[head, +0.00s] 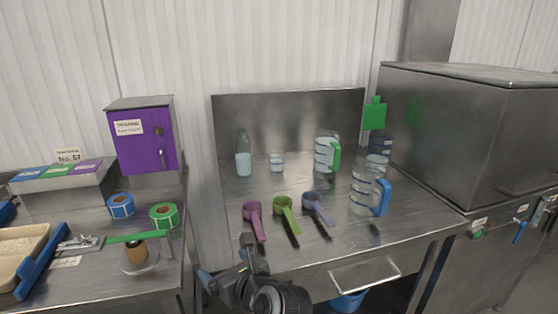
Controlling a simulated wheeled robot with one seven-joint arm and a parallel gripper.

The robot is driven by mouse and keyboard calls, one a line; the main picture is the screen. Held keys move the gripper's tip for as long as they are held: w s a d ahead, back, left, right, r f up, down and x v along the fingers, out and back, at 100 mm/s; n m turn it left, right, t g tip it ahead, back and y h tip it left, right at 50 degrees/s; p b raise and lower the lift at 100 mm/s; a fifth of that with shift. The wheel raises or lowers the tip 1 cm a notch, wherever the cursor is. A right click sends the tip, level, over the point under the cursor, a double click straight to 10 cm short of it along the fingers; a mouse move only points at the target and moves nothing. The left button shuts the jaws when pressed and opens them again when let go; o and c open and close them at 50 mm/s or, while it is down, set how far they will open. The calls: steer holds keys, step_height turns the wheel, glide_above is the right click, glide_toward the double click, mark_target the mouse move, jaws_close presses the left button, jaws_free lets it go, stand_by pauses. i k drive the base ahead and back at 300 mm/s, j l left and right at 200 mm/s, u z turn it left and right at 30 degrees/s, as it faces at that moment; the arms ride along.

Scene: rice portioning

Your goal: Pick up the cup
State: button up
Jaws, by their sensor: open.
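A small clear cup (277,162) stands upright at the back of the steel table, between a bottle and a jug. Three handled measuring cups lie in a row nearer the front: a pink one (251,208), a green one (283,202) and a purple one (311,198). Which cup is meant cannot be told from the view. My gripper (227,260) is at the front left edge of the table, open and empty. It is apart from all the cups, and the pink one is the nearest.
A bottle (243,163), a green-handled jug (324,155) and a blue-handled jug (360,192) stand on the table. A large steel box (470,130) bounds the right. Tape rolls, blue (120,206) and green (163,216), lie on the left counter. The table's front right is clear.

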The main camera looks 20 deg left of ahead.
mark_target(277, 161)
steer(key=i+j, duration=0.1)
steer(key=i, duration=2.05)
